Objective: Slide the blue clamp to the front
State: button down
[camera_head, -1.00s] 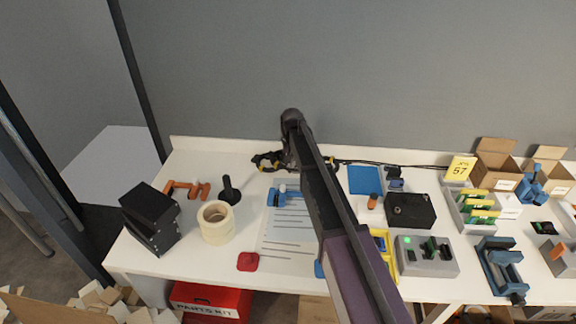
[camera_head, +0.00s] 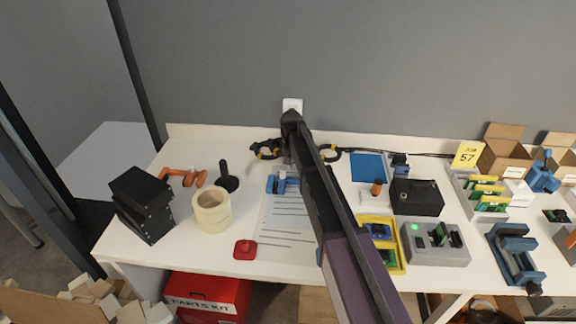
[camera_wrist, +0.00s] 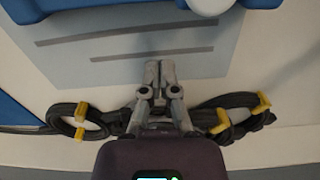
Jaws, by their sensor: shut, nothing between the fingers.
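A small blue clamp (camera_head: 277,185) with a pale rounded part lies across the back end of a printed sheet (camera_head: 278,222). In the wrist view, the blue clamp (camera_wrist: 140,10) spans the top edge, cut off by the frame. My gripper (camera_wrist: 160,66) is shut and empty, its fingertips together over the sheet's back edge. A gap shows in the picture between the tips and the clamp. In the head view my arm covers part of the sheet, and my gripper (camera_head: 288,163) shows only partly, on the wall side of the clamp.
Black cable loops with yellow ties (camera_head: 266,149) (camera_wrist: 235,118) lie on both sides of my gripper. A tape roll (camera_head: 212,210) and red piece (camera_head: 245,249) are left of and before the sheet. A yellow tray (camera_head: 401,262) and larger blue clamp (camera_head: 513,258) stand right.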

aim_at(285, 213)
jog(key=shift+f+b, duration=0.3)
jog(key=shift+f, duration=0.3)
jog(key=s, duration=0.3)
jog(key=shift+r, duration=0.15)
jog(key=shift+s, duration=0.5)
jog(key=s, duration=1.6)
jog(key=shift+s+a, duration=0.25)
jog(key=shift+a, duration=0.05)
jog(key=shift+w, duration=0.15)
